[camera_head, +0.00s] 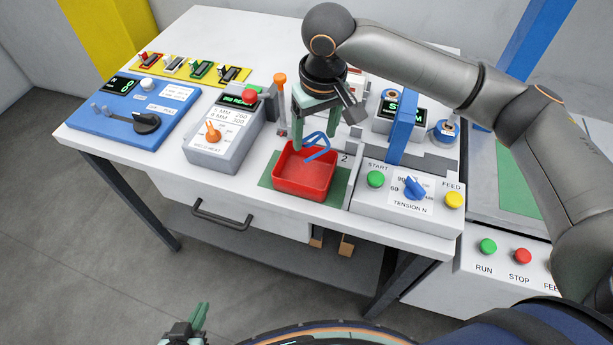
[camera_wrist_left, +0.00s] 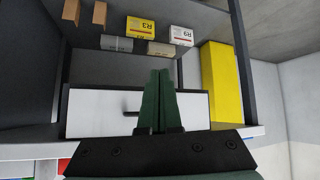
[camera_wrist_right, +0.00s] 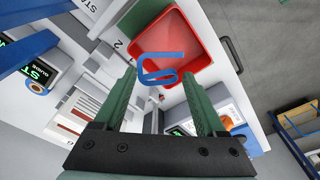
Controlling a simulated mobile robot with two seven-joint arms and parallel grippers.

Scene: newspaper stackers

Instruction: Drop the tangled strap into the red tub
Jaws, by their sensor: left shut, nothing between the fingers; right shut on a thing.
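The blue tangled strap (camera_head: 317,146) is a looped band at the fingertips of my right gripper (camera_head: 312,139). The right gripper is shut on it, with the fingers held apart by the strap, which also shows in the right wrist view (camera_wrist_right: 160,70). The strap hangs over the back part of the red tub (camera_head: 300,190), an open tub on a green mat on the white table. The tub's inside looks empty in the right wrist view (camera_wrist_right: 180,38). My left gripper (camera_head: 205,307) is low in front of the table; its fingers are closed and empty in the left wrist view (camera_wrist_left: 158,75).
A grey sealing box (camera_head: 225,130) with an orange knob stands left of the tub. An orange-handled tool (camera_head: 281,100) stands upright behind it. The tension console (camera_head: 405,205) with a blue post (camera_head: 402,130) is close on the right. A blue panel (camera_head: 140,110) is far left.

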